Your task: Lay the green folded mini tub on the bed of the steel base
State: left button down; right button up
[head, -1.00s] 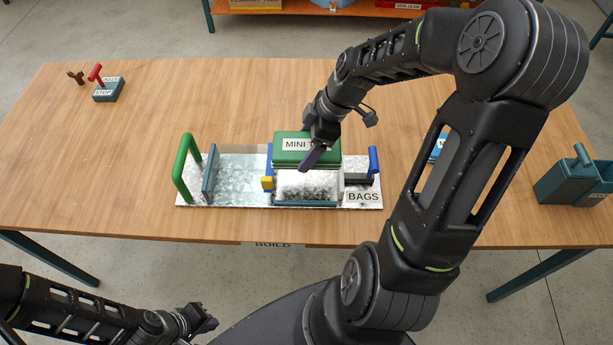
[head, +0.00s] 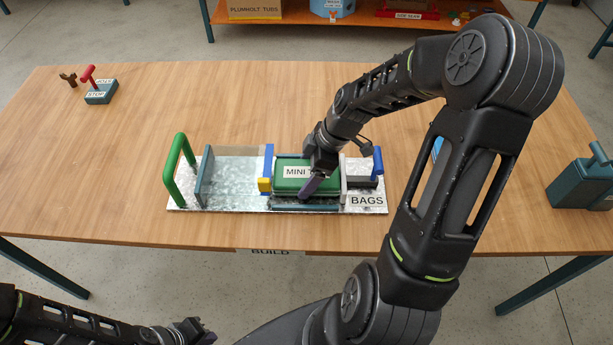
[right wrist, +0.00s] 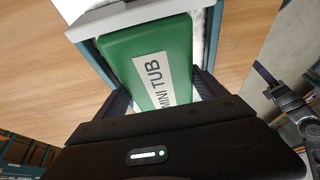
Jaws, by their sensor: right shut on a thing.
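The green folded mini tub (head: 292,182), with a white label, lies low in the bed of the steel base (head: 232,196), between the blue and yellow posts and the grey plate on the right. My right gripper (head: 312,184) is at the tub's right part, shut on it. In the right wrist view the tub (right wrist: 150,57) sits between the two fingers (right wrist: 163,95), with the walls of the bed around it. Whether its underside touches the bed is hidden. My left gripper (head: 203,332) is at the bottom left, away from the base; its jaws are too small to judge.
A green hoop (head: 178,172) stands at the base's left end, and a blue lever (head: 377,162) at its right by the BAGS label (head: 367,200). A STOP box (head: 101,93) is at the far left.

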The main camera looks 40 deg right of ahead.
jog(key=shift+f, duration=0.15)
jog(key=o, duration=1.7)
jog(key=b+v, duration=0.1)
jog(key=v, duration=1.1)
